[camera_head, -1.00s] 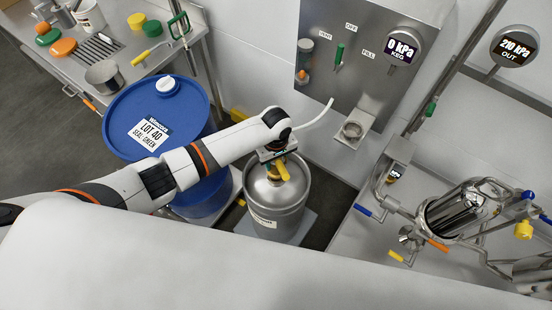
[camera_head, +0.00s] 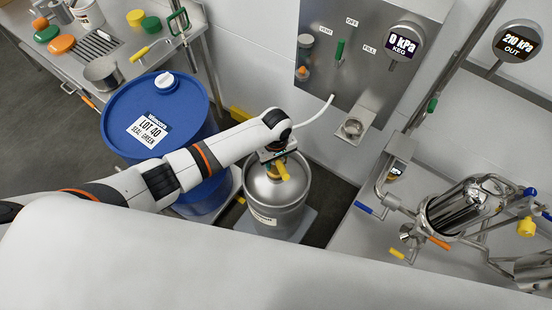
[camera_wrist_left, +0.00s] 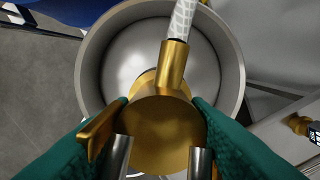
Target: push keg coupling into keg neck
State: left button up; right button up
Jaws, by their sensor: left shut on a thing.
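The brass keg coupling (camera_head: 283,172) is between the fingers, over the middle of the keg top. In the left wrist view the coupling (camera_wrist_left: 160,125) sits between the two green finger pads of the left gripper (camera_wrist_left: 158,128), with a braided hose running up from it. The keg rim (camera_wrist_left: 92,60) circles behind it. The keg neck is hidden under the coupling, so I cannot tell how deep the coupling sits. My right gripper is out of view.
A blue drum (camera_head: 152,112) stands close left of the keg. A wall panel (camera_head: 350,60) with a green lever and a gauge reading 0 kPa is behind. Steel piping and a vessel (camera_head: 460,212) fill the right. A bench (camera_head: 130,50) with containers is back left.

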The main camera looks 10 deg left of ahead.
pick_arm(q)
jog(key=shift+f+b, duration=0.3)
jog(key=shift+f, duration=0.3)
jog(key=o, duration=1.4)
jog(key=shift+o, duration=0.2)
notch_tip(320, 180, up, 7)
jog(key=p, duration=0.8)
jog(key=shift+r, duration=0.1)
